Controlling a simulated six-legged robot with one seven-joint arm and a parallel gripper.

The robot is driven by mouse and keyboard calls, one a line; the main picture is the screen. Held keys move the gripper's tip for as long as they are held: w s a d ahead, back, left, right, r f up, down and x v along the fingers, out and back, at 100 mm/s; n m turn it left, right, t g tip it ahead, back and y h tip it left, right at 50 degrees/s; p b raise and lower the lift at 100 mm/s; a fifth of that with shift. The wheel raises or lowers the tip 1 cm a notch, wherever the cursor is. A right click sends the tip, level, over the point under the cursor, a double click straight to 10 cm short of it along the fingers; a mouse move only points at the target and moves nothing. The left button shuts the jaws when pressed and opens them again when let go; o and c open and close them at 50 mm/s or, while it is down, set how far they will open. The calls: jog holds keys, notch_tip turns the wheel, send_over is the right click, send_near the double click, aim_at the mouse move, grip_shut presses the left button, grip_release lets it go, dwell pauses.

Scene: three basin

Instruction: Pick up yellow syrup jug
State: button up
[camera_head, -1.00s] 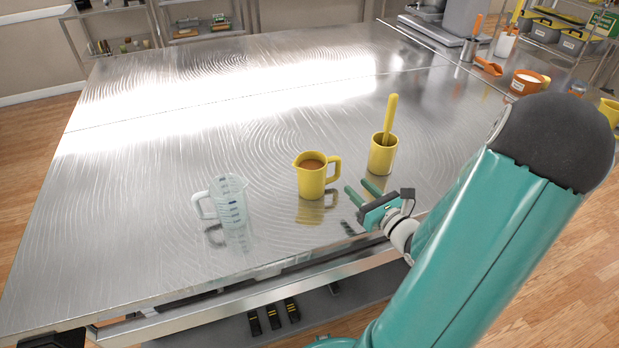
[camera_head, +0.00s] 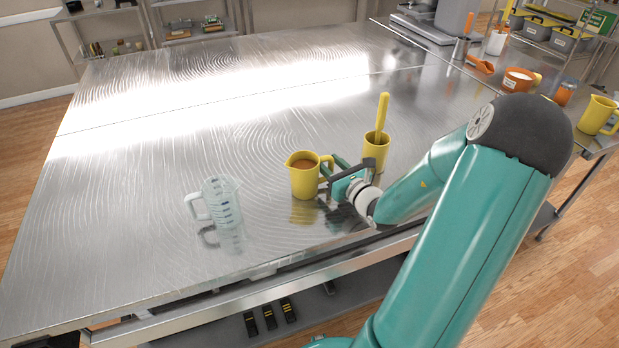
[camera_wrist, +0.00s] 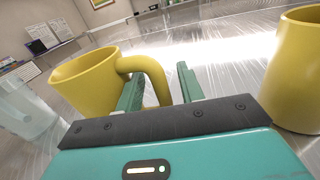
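The yellow syrup jug (camera_head: 304,182) stands upright on the metal table, with brown liquid inside and its handle to the right. My gripper (camera_head: 337,168) is at the handle side of the jug. In the wrist view the jug (camera_wrist: 85,85) is on the left, and its handle (camera_wrist: 152,72) reaches between the two green fingers of my gripper (camera_wrist: 160,74). The fingers are apart, with the handle's outer part in the gap. A clear space shows between the handle and the right finger. Whether the left finger touches the handle cannot be told.
A yellow container (camera_head: 375,153) with a yellow stick in it stands close on the right; it also shows in the wrist view (camera_wrist: 298,75). A clear measuring jug (camera_head: 222,203) stands on the left. The table (camera_head: 130,180) behind is bare.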

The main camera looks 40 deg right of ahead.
grip_shut()
jog(key=shift+r, duration=0.2)
